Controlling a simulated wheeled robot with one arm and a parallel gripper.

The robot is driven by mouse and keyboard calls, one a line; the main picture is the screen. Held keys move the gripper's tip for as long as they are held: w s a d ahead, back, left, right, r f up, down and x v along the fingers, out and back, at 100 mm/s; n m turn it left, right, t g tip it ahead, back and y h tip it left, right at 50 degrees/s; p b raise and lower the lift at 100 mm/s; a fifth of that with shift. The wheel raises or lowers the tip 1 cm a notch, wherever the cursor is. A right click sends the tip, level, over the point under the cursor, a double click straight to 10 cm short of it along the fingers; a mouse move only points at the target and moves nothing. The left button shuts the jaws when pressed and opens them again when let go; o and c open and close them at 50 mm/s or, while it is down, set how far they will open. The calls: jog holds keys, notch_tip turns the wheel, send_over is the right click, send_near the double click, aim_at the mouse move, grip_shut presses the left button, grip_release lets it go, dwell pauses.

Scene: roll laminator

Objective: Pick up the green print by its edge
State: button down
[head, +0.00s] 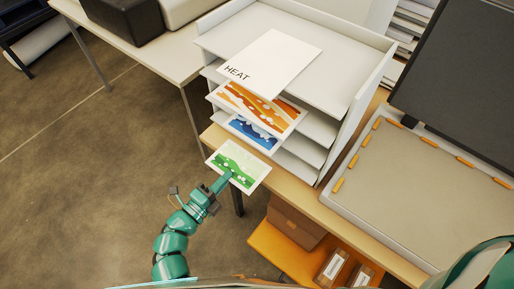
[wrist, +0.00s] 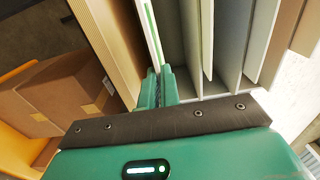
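The green print (head: 238,160) is a white sheet with a green wavy picture. In the head view it sticks out from the low front of the shelf stack, beyond the blue print above it. In the wrist view the print (wrist: 152,35) shows nearly edge-on, running down to the fingers. My gripper (head: 226,179) is at its near edge, with one finger over the sheet. In the wrist view my gripper (wrist: 160,85) has its two fingers close together, one on each side of the sheet's edge, and looks shut on it.
The white shelf stack (head: 350,95) holds a HEAT sheet (head: 271,64), an orange print (head: 258,106) and a blue print (head: 253,133). A laminator-like machine with a grey bed (head: 425,190) stands right. Cardboard boxes (head: 295,219) sit below the table.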

jog(key=b+v, duration=0.2)
jog(key=v, duration=0.5)
dwell(0.3)
